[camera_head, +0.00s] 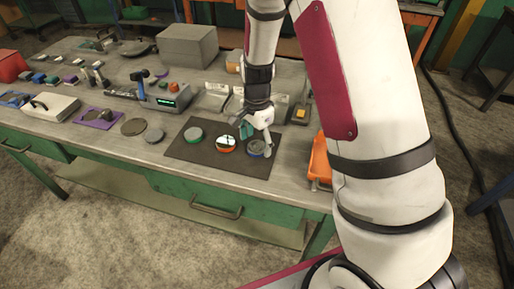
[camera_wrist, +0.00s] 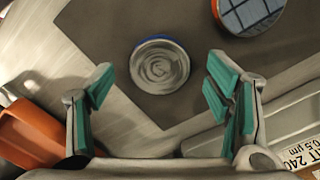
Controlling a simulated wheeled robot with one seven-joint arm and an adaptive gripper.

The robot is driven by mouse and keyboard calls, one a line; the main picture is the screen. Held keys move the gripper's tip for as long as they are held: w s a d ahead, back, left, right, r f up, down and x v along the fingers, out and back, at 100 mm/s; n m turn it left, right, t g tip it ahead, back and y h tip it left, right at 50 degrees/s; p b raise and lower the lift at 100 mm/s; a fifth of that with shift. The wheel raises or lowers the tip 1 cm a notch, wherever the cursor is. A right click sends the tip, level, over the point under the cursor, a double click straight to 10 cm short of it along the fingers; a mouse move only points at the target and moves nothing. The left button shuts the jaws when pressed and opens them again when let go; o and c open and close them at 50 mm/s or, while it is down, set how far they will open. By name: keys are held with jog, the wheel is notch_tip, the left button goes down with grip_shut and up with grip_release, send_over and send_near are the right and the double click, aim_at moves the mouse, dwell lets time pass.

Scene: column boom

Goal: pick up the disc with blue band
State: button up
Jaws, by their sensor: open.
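The disc with blue band (camera_head: 256,148) lies on the dark mat (camera_head: 212,165), at its right end in the head view. In the wrist view the disc (camera_wrist: 160,66) shows a grey swirled top and a thin blue edge. My gripper (camera_head: 255,138) is above the mat near this disc. In the wrist view my gripper (camera_wrist: 158,84) is open, with teal pads on its fingers. The disc appears between and just beyond the fingertips. Nothing is held. The height of the fingertips above the disc is hard to tell.
A disc with an orange band (camera_head: 226,144) and one with a green band (camera_head: 194,134) lie on the same mat. An orange bin (camera_head: 320,160) hangs near the table's right end. Grey boxes (camera_wrist: 290,125) with printed labels stand close to the mat.

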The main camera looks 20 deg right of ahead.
jog(key=shift+f, duration=0.5)
jog(key=c, duration=1.6)
jog(key=shift+o, duration=0.2)
